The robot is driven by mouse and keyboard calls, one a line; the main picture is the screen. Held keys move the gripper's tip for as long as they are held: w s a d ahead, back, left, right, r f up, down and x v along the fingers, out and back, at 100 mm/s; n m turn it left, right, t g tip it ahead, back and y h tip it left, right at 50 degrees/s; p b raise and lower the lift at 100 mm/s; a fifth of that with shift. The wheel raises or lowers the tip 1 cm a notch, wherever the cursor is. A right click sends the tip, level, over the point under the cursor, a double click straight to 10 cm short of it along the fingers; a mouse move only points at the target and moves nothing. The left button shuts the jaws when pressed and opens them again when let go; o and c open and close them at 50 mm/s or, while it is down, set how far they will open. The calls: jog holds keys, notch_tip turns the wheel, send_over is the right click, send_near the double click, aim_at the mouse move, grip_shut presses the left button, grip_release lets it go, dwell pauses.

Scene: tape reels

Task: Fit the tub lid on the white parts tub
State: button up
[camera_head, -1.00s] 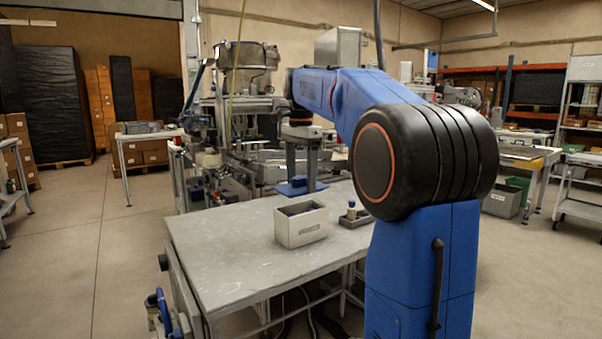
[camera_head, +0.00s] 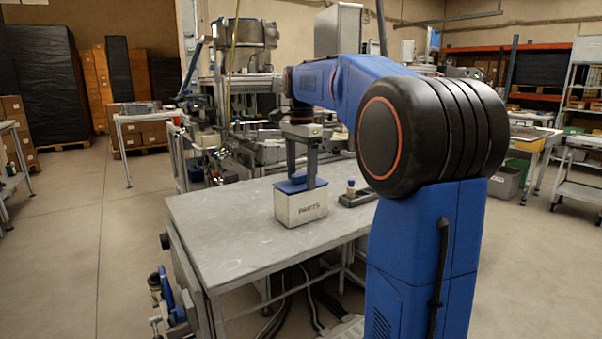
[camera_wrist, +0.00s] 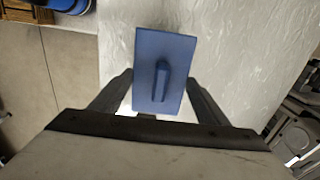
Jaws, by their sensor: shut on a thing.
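The white parts tub (camera_head: 300,210), marked PARTS, stands on the grey table. The blue tub lid (camera_head: 294,187) is over its opening; I cannot tell whether it is seated on the rim or just above it. My gripper (camera_head: 301,175) points down over the tub and is shut on the lid. In the wrist view the lid (camera_wrist: 150,50) is a blue rectangle with a raised handle in its middle, between the fingers of my gripper (camera_wrist: 160,80). The lid hides most of the tub there.
A small dark tray (camera_head: 357,199) with a blue-topped bottle (camera_head: 351,186) stands just right of the tub. The left and front of the table (camera_head: 225,225) are clear. Machinery stands behind the table.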

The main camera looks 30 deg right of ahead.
aim_at(301, 173)
jog(key=o, duration=1.1)
notch_tip(301, 173, up, 17)
jog(key=shift+r, duration=0.2)
dwell(0.6)
jog(key=s+a+f+n+t, duration=0.2)
jog(key=s+a+f+n, duration=0.7)
jog(key=s+f, duration=0.45)
jog(key=s+a+f+n+t, duration=0.1)
jog(key=s+a+f+n, duration=0.1)
jog(key=s+f, duration=0.3)
jog(key=s+a+f+n+t, duration=0.1)
jog(key=s+a+f+n, duration=0.1)
jog(key=s+f, duration=0.4)
jog(key=s+a+f+n, duration=0.2)
jog(key=s+f+n, duration=0.2)
jog(key=f, duration=0.9)
jog(key=shift+s+a+f+t, duration=0.2)
jog(key=shift+s, duration=0.25)
jog(key=shift+s+a+f+t, duration=0.15)
jog(key=shift+s+a+t, duration=0.05)
jog(key=shift+s, duration=0.2)
